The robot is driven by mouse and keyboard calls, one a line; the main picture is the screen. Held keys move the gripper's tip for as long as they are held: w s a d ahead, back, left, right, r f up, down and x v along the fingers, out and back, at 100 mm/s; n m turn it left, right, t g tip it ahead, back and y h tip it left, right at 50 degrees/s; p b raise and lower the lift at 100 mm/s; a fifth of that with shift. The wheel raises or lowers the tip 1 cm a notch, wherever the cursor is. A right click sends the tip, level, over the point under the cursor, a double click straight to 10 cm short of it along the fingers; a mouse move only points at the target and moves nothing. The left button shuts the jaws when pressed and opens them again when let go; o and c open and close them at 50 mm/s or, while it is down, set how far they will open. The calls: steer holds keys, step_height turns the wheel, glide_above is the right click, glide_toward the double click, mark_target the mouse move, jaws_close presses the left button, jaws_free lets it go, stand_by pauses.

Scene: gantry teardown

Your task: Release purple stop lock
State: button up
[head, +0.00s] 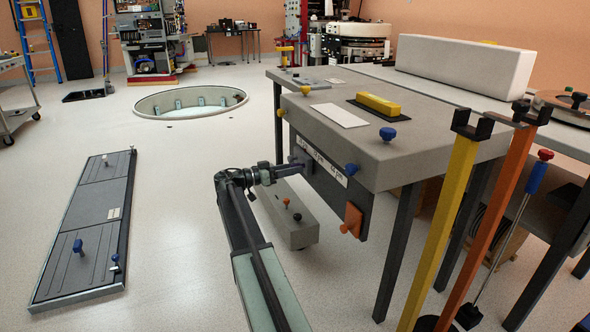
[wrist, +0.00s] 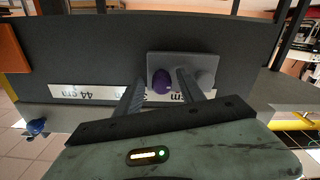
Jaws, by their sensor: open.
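The purple stop lock (wrist: 162,80) is a rounded purple knob on a small grey plate (wrist: 185,58) in the wrist view. The plate sits on a dark upright panel (wrist: 100,45), over a white label strip with upside-down writing. My gripper (wrist: 160,86) is open, with one finger on each side of the purple knob; I cannot tell whether either finger touches it. In the head view my gripper (head: 287,172) is at the left end of the dark panel (head: 335,185) below the grey table top. The purple knob is hidden there.
An orange block (head: 352,219) and a blue knob (head: 352,169) are at the panel's right end. A low grey box (head: 288,218) stands under the panel. Yellow (head: 446,210) and orange (head: 492,215) posts stand at right.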

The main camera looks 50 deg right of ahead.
steer(key=shift+s+d, duration=0.1)
steer(key=shift+d, duration=0.25)
steer(key=shift+c, duration=0.3)
